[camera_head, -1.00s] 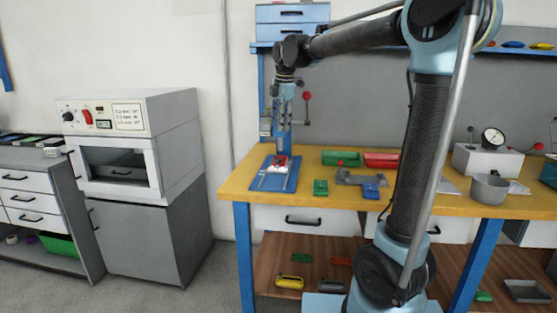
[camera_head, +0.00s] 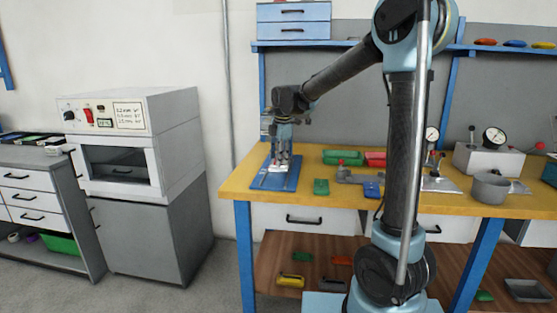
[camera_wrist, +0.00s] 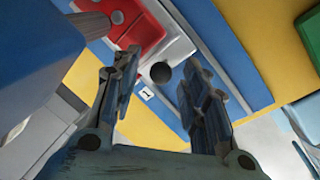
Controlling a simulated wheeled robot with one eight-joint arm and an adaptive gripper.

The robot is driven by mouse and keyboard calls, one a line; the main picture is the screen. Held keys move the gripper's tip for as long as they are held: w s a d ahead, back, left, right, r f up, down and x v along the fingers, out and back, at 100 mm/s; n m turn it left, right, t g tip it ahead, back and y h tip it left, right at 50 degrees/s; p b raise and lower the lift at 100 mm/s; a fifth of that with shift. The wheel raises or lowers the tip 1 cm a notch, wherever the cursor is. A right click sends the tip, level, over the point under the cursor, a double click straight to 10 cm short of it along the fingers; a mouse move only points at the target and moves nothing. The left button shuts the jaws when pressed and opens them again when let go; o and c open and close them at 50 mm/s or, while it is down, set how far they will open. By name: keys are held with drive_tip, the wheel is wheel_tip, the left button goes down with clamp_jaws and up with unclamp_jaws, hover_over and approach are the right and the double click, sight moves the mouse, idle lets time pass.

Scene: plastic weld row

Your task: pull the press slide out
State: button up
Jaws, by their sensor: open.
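The press (camera_head: 275,181) stands at the left end of the yellow bench, with a blue base. In the wrist view the press slide (camera_wrist: 176,42) is a pale grey plate, with a red block (camera_wrist: 135,22) on it, lying on the blue base. A round black knob (camera_wrist: 160,72) is at its near end. My gripper (camera_wrist: 160,66) is open, one finger on each side of the knob in the picture, and empty. I cannot tell whether a finger touches the knob. In the head view my gripper (camera_head: 282,160) is low over the press and hides most of the slide.
A green block (camera_head: 321,187), a grey fixture (camera_head: 350,178) and a blue block (camera_head: 371,190) lie right of the press. Green (camera_head: 343,157) and red (camera_head: 375,158) bins stand behind. A blue press column (camera_wrist: 40,45) is close on the left in the wrist view.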

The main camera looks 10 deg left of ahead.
drive_tip(key=shift+f, duration=0.35)
drive_tip(key=shift+c, duration=0.6)
clamp_jaws()
drive_tip(key=s, duration=1.4)
drive_tip(key=shift+a, duration=0.35)
drive_tip(key=shift+o, duration=0.6)
unclamp_jaws()
wheel_tip(320, 180, up, 12)
drive_tip(key=s+d, duration=0.1)
drive_tip(key=shift+s+d, duration=0.2)
drive_tip(key=shift+s, duration=0.2)
